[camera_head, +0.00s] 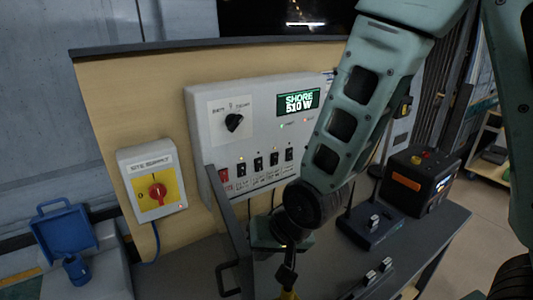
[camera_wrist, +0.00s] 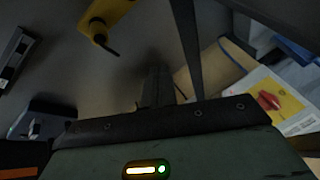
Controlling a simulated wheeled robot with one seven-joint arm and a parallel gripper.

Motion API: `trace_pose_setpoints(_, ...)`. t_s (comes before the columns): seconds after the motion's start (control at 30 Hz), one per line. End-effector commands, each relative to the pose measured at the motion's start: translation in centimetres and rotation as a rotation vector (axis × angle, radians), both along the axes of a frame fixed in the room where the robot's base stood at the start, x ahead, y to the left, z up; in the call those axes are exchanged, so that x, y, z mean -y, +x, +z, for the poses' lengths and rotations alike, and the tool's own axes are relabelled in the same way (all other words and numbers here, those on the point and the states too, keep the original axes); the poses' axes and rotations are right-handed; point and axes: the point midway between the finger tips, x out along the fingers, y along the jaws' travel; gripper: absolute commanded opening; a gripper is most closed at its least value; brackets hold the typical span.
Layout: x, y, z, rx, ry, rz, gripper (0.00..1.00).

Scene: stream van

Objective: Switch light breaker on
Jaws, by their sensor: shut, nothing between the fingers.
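A grey breaker panel (camera_head: 262,135) is mounted on a wooden board. Along its lower part are a red switch (camera_head: 224,174) and a row of black breaker switches (camera_head: 258,163) with small lights above them. Their labels are too small to read, so I cannot tell which is the light breaker or its position. My gripper (camera_head: 287,274) is below and in front of the panel, pointing down, apart from the switches. In the wrist view its fingers (camera_wrist: 156,88) are shut and empty, and no breaker shows there.
A site supply box (camera_head: 155,182) with a red rotary switch is left of the panel. A grey upright rail (camera_head: 229,228) with a black handle stands before the bench. A router (camera_head: 370,227) and a black power unit (camera_head: 420,182) stand right. A yellow object (camera_wrist: 103,20) lies below the gripper.

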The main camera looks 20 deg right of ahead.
Motion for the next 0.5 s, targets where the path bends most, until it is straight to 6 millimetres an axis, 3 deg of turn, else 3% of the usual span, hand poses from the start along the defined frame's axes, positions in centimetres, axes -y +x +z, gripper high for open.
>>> trace_pose_setpoints(0.03,0.5,1.0,1.2,0.012,0.033,-0.072,0.00)
trace_pose_setpoints(0.2,2.3,4.7,2.3,0.093,0.182,-0.325,0.00)
trace_pose_setpoints(0.5,6.8,8.5,5.2,0.238,0.483,-0.691,0.00)
